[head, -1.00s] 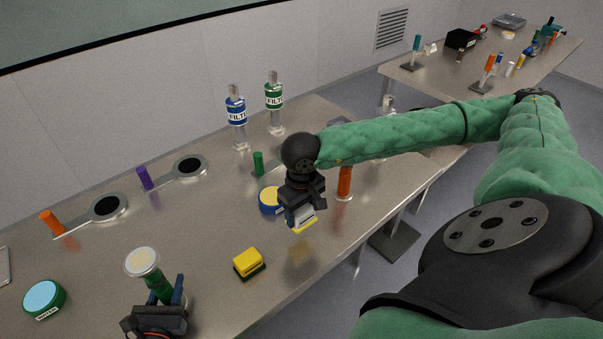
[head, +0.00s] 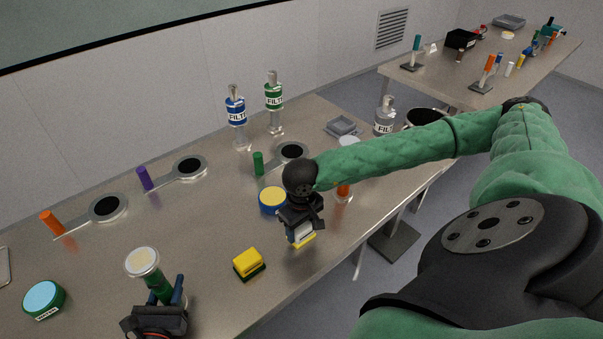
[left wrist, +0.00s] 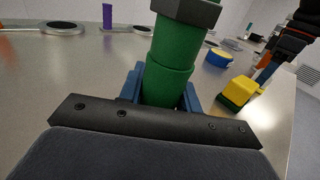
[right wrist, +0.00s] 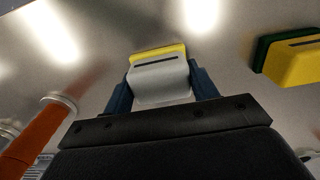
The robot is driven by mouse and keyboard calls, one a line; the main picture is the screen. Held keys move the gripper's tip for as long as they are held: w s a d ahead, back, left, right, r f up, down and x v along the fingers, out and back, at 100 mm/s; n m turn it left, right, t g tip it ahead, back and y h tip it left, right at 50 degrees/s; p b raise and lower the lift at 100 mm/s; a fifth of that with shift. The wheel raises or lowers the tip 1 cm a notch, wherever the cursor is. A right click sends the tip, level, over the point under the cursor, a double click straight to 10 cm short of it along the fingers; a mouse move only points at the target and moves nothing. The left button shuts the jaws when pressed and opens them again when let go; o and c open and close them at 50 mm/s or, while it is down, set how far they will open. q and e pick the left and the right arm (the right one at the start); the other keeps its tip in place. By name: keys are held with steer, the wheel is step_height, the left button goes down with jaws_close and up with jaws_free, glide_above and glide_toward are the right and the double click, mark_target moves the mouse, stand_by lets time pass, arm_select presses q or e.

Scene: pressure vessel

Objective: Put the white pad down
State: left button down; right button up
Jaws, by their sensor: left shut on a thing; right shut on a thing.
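The white pad (right wrist: 160,82) has a white body and a yellow edge. My right gripper (head: 300,226) is shut on it and holds it at or just above the table; I cannot tell whether it touches. It also shows in the head view (head: 302,238), yellow edge down. My left gripper (head: 165,300) is shut on a green cylinder (left wrist: 172,60) with a pale round top (head: 142,261), held upright at the front of the table. In the left wrist view the blue fingers sit on both sides of the cylinder.
A yellow and green pad (head: 249,263) lies left of my right gripper. A blue tin with a yellow top (head: 272,200) stands just behind it. An orange-handled thing (head: 343,190) stands to its right. Bare table (head: 215,225) lies to the left; the front edge is close.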

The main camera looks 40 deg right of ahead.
steer(key=o, duration=0.9)
step_height(320, 180, up, 12)
steer(key=shift+r, duration=0.1)
